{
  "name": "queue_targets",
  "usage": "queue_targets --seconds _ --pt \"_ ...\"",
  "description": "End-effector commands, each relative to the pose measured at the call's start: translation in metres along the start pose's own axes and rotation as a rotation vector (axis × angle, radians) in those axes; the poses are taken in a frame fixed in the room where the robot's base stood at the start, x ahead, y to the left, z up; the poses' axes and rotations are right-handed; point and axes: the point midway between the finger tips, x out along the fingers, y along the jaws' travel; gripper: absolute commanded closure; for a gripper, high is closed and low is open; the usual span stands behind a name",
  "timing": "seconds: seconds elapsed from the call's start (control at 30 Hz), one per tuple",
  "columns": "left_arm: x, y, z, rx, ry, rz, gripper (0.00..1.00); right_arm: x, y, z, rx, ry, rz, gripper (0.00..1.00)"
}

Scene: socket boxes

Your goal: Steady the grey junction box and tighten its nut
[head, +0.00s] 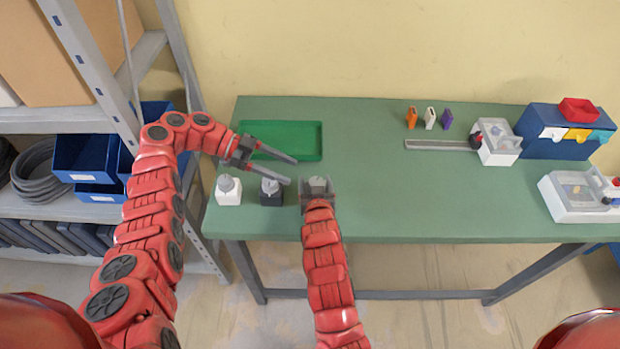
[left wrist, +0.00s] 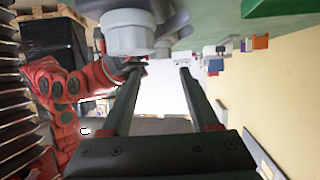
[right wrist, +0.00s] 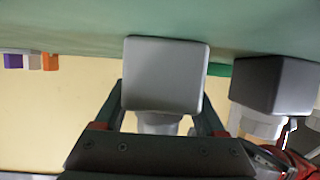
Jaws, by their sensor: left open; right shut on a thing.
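The grey junction box (head: 318,190) stands on the green table, with its nut (head: 317,182) on top. My right gripper (head: 318,196) is shut on the grey box. In the right wrist view its fingers flank the box (right wrist: 165,75), and part of the nut (right wrist: 158,124) shows beyond it. My left gripper (head: 293,172) is open and empty, left of the grey box, with its fingers pointing toward it. Its fingers pass behind the top of the black box (head: 271,196). In the left wrist view a grey cap (left wrist: 130,32) looms close beside the fingers.
A white box (head: 228,195) with a grey cap stands left of the black box. A green tray (head: 318,140) lies behind my left gripper. White fixtures (head: 497,148) and a blue bin unit (head: 545,143) stand at the right. The table's front middle is clear.

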Motion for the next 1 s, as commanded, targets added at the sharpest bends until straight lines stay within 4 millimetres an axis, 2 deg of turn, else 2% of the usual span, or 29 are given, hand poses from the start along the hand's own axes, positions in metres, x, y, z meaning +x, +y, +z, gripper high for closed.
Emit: queue_targets --seconds 0.07,0.4,0.6,0.87,1.0 --pt "0.015 0.0 0.0 0.001 0.004 0.002 0.39 0.0 0.0 -0.001 0.0 0.001 0.0 0.95" --pt "0.061 0.0 -0.001 0.0 0.003 0.001 0.39 0.0 0.0 -0.001 0.0 0.001 0.0 0.95" --pt "0.073 -0.001 -0.001 0.002 0.001 -0.003 0.39 0.0 0.0 -0.001 0.0 0.001 0.0 0.95" --pt "0.075 -0.001 -0.001 0.001 0.0 -0.003 0.39 0.0 0.0 -0.001 0.0 0.001 0.0 0.95" --pt "0.075 -0.001 -0.001 0.001 0.0 -0.003 0.62 0.0 0.0 -0.001 0.0 0.001 0.0 0.95"
